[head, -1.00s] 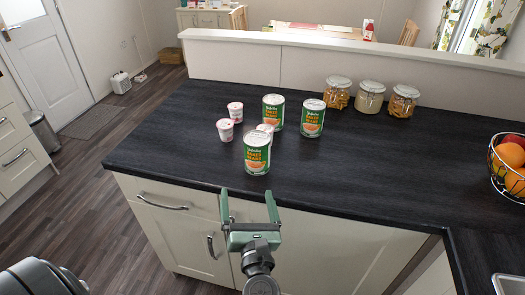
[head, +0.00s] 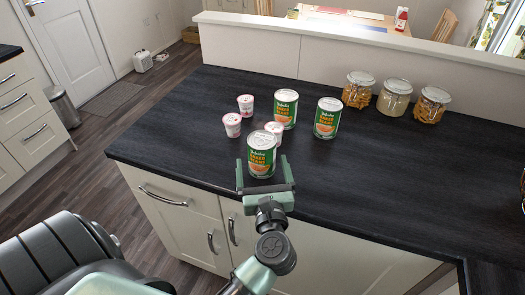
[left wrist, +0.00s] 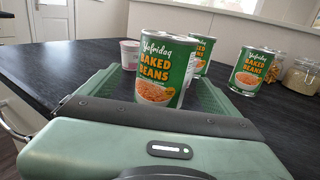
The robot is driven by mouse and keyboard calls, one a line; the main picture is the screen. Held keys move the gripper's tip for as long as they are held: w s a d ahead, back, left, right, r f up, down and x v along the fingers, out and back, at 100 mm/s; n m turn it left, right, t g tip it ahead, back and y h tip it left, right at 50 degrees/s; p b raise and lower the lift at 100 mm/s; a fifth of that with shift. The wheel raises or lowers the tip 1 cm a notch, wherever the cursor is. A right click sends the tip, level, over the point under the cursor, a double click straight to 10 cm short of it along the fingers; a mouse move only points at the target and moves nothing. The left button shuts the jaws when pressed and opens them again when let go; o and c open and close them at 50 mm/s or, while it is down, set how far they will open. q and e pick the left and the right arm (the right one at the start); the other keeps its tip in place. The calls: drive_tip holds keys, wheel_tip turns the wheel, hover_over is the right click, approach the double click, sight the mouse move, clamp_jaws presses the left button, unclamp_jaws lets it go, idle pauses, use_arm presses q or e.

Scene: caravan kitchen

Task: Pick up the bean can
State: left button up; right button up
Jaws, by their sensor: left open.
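Several green bean cans stand upright on the dark countertop (head: 400,160). The nearest bean can (head: 262,157) stands near the counter's front edge, and it shows large in the left wrist view (left wrist: 165,72). My left gripper (head: 264,168) is open, with one finger on each side of this can. Whether the fingers touch it cannot be told. A second can (head: 285,109) stands behind it, and a third can (head: 327,118) stands to the right. My right gripper is not in view.
Small white and pink cups (head: 232,125) stand left of and just behind the nearest can. Several glass jars (head: 394,98) stand at the back right by the low wall (head: 340,60).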

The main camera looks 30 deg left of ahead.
use_arm(q)
drive_tip(key=x, duration=0.2)
drive_tip(key=p+x, duration=0.1)
drive_tip(key=x, duration=0.1)
drive_tip(key=shift+w+d, duration=0.2)
drive_tip(key=shift+w, duration=0.05)
drive_tip(key=shift+a+f, duration=0.1)
drive_tip(key=shift+a, duration=0.05)
drive_tip(key=c, duration=0.3)
clamp_jaws()
